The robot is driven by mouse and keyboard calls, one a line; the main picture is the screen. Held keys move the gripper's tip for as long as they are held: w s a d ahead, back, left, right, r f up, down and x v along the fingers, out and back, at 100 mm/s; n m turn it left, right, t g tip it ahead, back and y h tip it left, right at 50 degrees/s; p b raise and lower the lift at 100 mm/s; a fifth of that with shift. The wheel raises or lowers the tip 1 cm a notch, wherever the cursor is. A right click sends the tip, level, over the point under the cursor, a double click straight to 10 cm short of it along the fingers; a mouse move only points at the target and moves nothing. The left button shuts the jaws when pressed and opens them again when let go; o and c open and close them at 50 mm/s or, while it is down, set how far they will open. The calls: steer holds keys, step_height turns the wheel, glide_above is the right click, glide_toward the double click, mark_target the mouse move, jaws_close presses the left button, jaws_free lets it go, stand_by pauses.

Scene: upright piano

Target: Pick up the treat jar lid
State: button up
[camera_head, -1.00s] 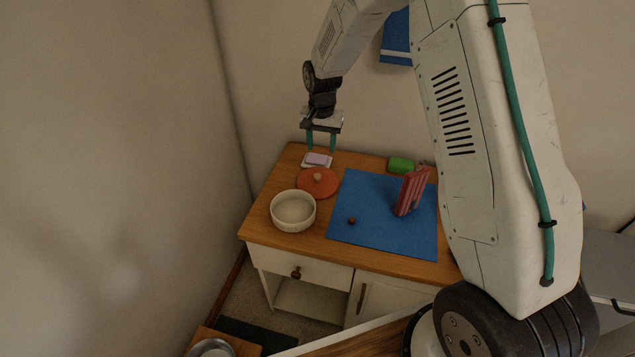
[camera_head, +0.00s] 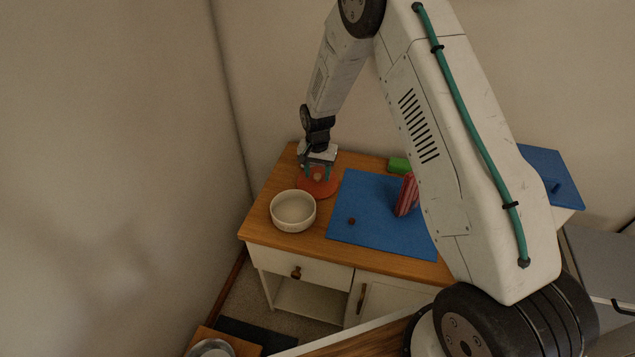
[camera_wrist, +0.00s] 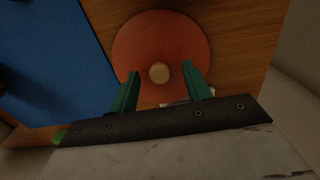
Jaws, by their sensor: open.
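The treat jar lid is an orange-red disc (camera_head: 318,190) with a pale round knob (camera_wrist: 159,72). It lies flat on the wooden cabinet top, behind the white bowl. My gripper (camera_head: 316,174) points down over the lid, its two green fingers apart. In the wrist view my gripper (camera_wrist: 163,78) has its fingertips on either side of the knob, the knob at or just beyond their tips. I cannot tell whether the fingers touch the lid. My gripper hides part of the lid's far side in the head view.
A white bowl (camera_head: 293,211) stands right in front of the lid. A blue mat (camera_head: 375,235) lies to the right with a small brown ball (camera_head: 351,221) and a red striped bag (camera_head: 406,195). A green item (camera_head: 398,165) is at the back. A wall stands close on the left.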

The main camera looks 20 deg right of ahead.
jaws_close()
steer(key=shift+r, duration=0.1)
